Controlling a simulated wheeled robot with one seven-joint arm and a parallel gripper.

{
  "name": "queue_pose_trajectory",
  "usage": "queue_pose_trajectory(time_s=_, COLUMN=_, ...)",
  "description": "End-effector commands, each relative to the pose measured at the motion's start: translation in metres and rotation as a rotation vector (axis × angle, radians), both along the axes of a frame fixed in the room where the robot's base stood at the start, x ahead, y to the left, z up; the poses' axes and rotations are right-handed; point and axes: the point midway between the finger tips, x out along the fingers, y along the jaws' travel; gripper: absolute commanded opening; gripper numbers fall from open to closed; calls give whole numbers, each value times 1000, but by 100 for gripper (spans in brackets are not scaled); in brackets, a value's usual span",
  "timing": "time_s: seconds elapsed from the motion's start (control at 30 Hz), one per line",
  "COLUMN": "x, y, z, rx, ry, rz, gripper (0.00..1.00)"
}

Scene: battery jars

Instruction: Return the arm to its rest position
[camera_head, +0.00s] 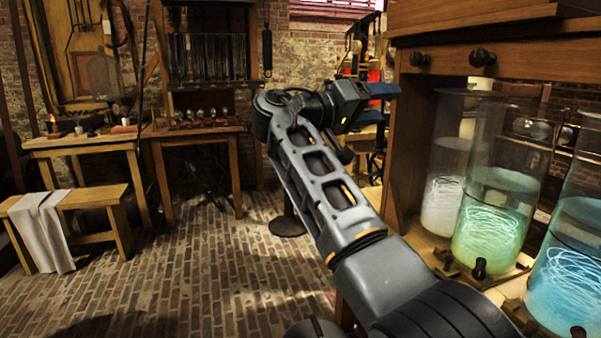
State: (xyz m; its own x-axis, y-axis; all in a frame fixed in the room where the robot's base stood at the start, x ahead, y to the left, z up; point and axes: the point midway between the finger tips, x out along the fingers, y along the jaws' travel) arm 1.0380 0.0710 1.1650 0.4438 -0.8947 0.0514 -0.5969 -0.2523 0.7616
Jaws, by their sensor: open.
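My arm rises from the lower right and bends at an elbow near the middle of the view. My gripper (386,90) is at the end of the folded forearm, pointing right, left of the wooden cabinet. It is small and seen from the side, and no object shows in it. Three glass jars stand to its right and below: one with white glowing strands (443,200), one with green (488,235) and one with blue (570,285). The gripper is apart from the jars.
The wooden cabinet (408,150) with dark knobs encloses the jars' left side. A bench (95,197) with a white cloth (43,232) and work tables (185,135) stand at the left. The brick floor (185,270) between them and my arm is mostly clear.

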Motion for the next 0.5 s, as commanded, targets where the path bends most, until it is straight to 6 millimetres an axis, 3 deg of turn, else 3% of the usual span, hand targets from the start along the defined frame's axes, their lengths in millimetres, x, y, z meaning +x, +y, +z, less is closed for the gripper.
queue_pose_trajectory(time_s=0.27, x=4, y=-4, z=-104, rx=35, ry=115, rz=156, gripper=65)
queue_pose_trajectory(time_s=0.5, x=-22, y=-9, z=-237, rx=118, ry=238, rz=366, gripper=65)
